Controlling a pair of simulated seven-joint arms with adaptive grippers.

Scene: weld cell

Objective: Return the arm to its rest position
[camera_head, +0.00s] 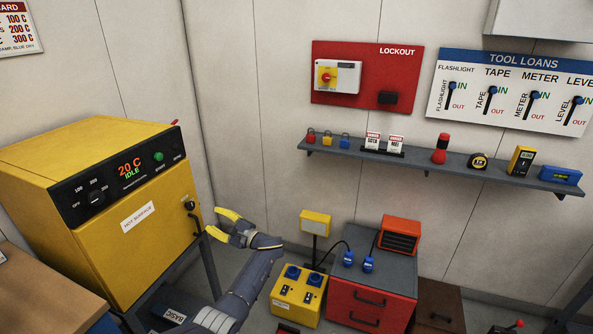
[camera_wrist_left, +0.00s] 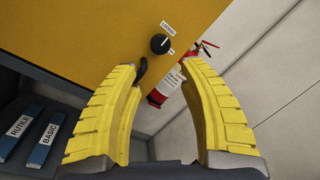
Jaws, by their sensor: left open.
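My left gripper (camera_head: 224,226) has yellow fingers and stands in front of the right edge of the yellow oven (camera_head: 150,215), near its door knob (camera_head: 190,205). In the left wrist view the gripper (camera_wrist_left: 160,95) is open, with nothing between its fingers. The oven's door (camera_wrist_left: 110,35) and a black knob (camera_wrist_left: 160,44) show beyond the fingertips. A dark curved piece shows beside the left finger's tip; I cannot tell whether they touch. The oven display reads 20 C IDLE. My right gripper is in neither view.
A red cabinet (camera_head: 368,303) and a yellow socket box (camera_head: 298,296) stand right of my left arm. A shelf (camera_head: 420,165) with locks, tags and tools runs along the wall. A fire extinguisher (camera_wrist_left: 172,86) stands beyond the oven. A wooden bench (camera_head: 45,290) is at lower left.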

